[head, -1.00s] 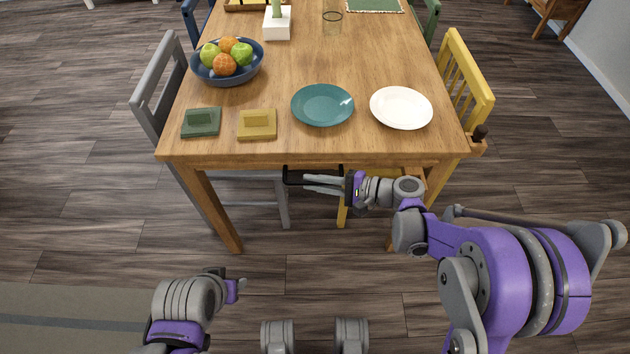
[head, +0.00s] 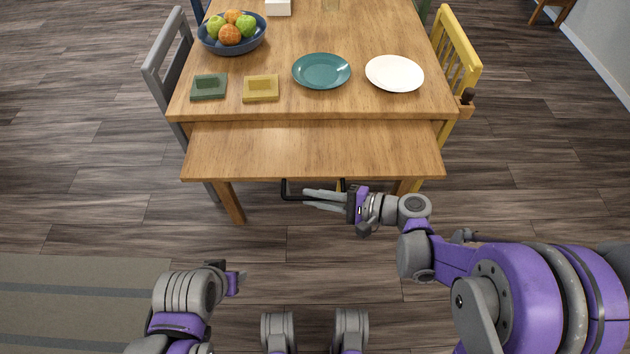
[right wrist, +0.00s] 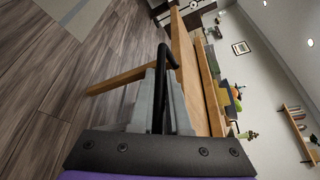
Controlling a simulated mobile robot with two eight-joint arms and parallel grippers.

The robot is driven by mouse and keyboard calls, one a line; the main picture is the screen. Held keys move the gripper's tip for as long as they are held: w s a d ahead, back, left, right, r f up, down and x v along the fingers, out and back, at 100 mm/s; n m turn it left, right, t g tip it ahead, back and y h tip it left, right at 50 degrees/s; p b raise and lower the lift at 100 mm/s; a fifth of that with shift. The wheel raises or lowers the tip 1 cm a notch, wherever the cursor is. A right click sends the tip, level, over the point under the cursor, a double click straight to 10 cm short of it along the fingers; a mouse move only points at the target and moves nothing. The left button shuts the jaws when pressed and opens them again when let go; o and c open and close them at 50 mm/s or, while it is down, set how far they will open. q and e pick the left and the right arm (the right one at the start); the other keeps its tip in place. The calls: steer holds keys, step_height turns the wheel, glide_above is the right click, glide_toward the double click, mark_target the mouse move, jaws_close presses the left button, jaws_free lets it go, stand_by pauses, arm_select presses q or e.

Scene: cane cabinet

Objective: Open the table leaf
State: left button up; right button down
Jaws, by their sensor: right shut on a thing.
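The wooden table (head: 345,30) has a leaf (head: 310,148) pulled out from under its near edge, lying slightly lower than the top. A black bar handle (head: 285,190) hangs below the leaf's front edge. My right gripper (head: 312,197) is shut on this handle. In the right wrist view the black handle (right wrist: 161,75) passes between the two grey fingers of my right gripper (right wrist: 160,95), and the wooden leaf edge is just right of it. My left gripper (head: 238,277) is at the lower left, apart from the table; its finger gap is not clear.
A grey chair (head: 167,62) and a yellow chair (head: 458,60) flank the table. The leaf's surface is clear.

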steer(key=s, duration=1.3)
steer(key=c, duration=0.9)
jaws_free()
steer(key=shift+s, duration=0.15)
steer(key=p+v, duration=0.1)
steer(key=v, duration=0.9)
steer(key=shift+s+d+r, duration=0.1)
steer(key=shift+d, duration=0.25)
steer(key=shift+d, duration=0.1)
